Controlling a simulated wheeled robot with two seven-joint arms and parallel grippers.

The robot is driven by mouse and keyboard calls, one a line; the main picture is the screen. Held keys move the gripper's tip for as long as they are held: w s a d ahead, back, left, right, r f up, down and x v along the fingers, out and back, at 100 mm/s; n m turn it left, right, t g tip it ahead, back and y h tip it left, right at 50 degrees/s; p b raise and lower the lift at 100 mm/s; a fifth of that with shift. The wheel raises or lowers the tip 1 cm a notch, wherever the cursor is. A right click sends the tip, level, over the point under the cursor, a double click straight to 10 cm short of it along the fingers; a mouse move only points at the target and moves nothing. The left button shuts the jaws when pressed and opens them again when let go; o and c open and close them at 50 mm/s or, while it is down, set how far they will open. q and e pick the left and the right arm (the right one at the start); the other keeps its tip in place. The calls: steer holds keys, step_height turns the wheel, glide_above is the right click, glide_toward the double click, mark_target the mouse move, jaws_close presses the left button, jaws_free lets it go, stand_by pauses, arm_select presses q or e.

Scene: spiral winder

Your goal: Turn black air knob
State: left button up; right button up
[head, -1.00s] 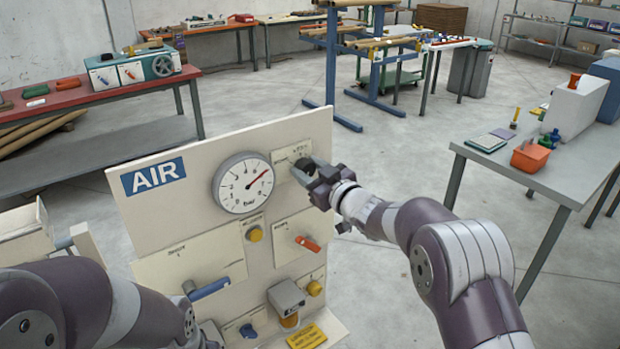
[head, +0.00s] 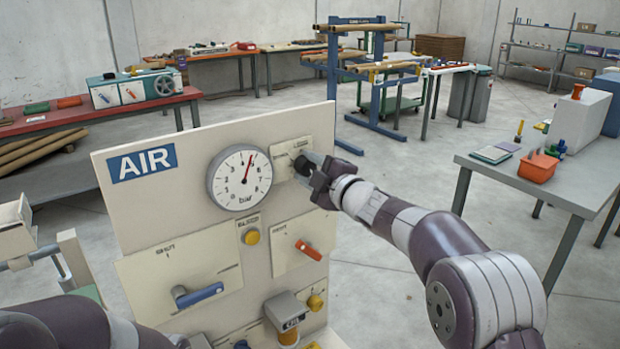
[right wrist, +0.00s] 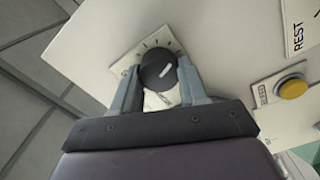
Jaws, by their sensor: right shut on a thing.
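The black air knob (right wrist: 157,72) sits on the air panel (head: 120,215) inside a ring of tick marks, with a white pointer line on its face. My right gripper (right wrist: 155,85) is shut on the knob, one finger on each side of it.
Below the gauge are a yellow button (head: 251,236), an orange lever (head: 308,250) and a blue lever (head: 199,294). A grey table (head: 560,190) stands to the right. Open floor lies between it and the panel.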

steer(key=shift+f+n+b, duration=0.15)
steer(key=shift+n+b, duration=0.35)
steer(key=shift+n, duration=0.3)
steer(key=o, duration=1.1)
steer(key=shift+c, duration=0.2)
steer(key=b+v, duration=0.1)
steer(key=v, duration=1.1)
steer(key=shift+s+d, duration=0.2)
steer(key=shift+s, duration=0.1)
